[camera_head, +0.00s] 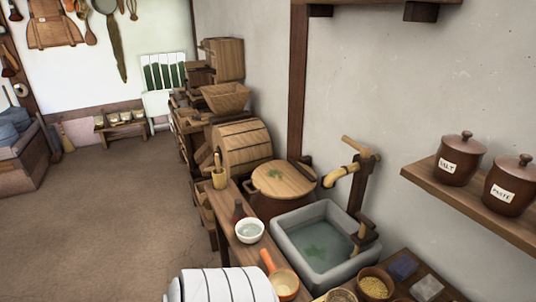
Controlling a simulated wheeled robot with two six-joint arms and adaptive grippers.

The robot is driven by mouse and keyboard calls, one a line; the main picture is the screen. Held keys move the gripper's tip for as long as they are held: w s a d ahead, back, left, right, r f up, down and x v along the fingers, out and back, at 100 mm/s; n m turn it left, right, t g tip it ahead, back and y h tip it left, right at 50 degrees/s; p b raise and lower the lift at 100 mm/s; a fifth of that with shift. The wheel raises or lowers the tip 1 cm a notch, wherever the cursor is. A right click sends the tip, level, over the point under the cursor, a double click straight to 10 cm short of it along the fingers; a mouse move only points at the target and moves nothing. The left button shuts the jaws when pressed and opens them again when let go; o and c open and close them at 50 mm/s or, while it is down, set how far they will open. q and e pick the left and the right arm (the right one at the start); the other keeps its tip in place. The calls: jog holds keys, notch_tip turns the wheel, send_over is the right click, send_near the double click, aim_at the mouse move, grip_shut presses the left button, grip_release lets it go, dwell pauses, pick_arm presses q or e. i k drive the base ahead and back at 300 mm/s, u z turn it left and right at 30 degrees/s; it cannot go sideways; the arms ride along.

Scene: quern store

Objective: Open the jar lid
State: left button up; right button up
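Two dark brown lidded jars stand upright on a wooden wall shelf at the right. The jar labelled "SALT" (457,166) is on the left, and its knobbed lid (465,140) is on it. The jar labelled "PASTE" (508,194) is on the right, and its knobbed lid (514,165) is on it. A large, wide brown jar (272,207) stands behind the stone sink, covered by a round wooden lid (283,179) with a small green mark. Neither gripper is in view.
The grey stone sink (283,240) holds water, with a bamboo spout (341,172) above it. A white bowl (250,230), an orange-handled ladle (267,259) and a grain bowl (375,283) crowd the counter. The shelf (428,179) adjoins the wall. The left floor is open.

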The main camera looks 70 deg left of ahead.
aim_at(289, 179)
jog(key=u, duration=0.55)
jog(key=k, duration=1.25)
jog(key=u, duration=0.35)
jog(key=i, duration=0.65)
jog(key=u, duration=0.8)
jog(key=i, duration=0.55)
jog(key=u, duration=0.65)
jog(key=k, duration=0.5)
jog(key=u, duration=0.8)
jog(key=i, duration=2.15)
jog(key=z, duration=2.5)
